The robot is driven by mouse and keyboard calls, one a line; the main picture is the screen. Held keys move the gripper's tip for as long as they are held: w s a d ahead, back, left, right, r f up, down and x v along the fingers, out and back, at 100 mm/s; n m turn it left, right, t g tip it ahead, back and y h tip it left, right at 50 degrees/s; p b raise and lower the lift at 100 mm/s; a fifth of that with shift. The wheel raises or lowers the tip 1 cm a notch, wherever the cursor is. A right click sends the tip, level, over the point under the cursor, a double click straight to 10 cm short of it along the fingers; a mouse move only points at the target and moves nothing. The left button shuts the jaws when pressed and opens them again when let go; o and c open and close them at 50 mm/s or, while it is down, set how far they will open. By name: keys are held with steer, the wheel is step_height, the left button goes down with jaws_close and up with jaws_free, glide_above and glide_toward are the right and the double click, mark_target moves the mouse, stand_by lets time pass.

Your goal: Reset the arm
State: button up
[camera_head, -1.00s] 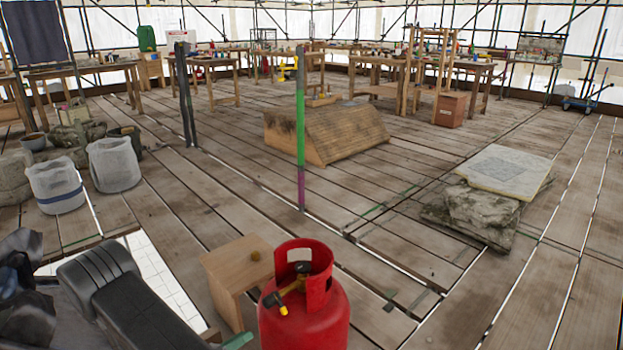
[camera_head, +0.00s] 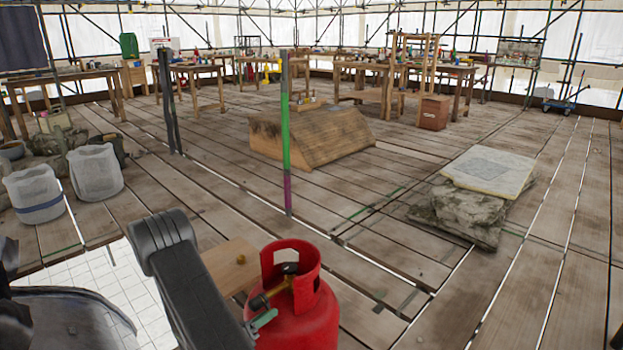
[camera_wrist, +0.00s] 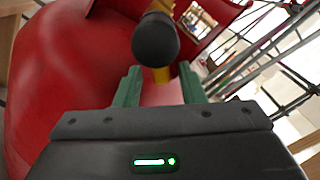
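My gripper (camera_wrist: 161,86) shows in the wrist view as two green fingers with a clear gap between them; it is open and holds nothing. A red gas cylinder (camera_head: 302,325) stands close beside it, filling the left of the wrist view (camera_wrist: 60,75). The cylinder's valve, with a black knob (camera_wrist: 156,40) and yellow brass parts, sits just beyond the fingertips. In the head view a green finger (camera_head: 264,319) shows in front of the cylinder's collar. Whether the fingers touch the cylinder cannot be told.
A green and purple pole (camera_head: 286,140) stands beyond. Stone blocks (camera_head: 468,212) lie right. The plank floor between is largely clear.

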steer(key=shift+w+d, duration=0.25)
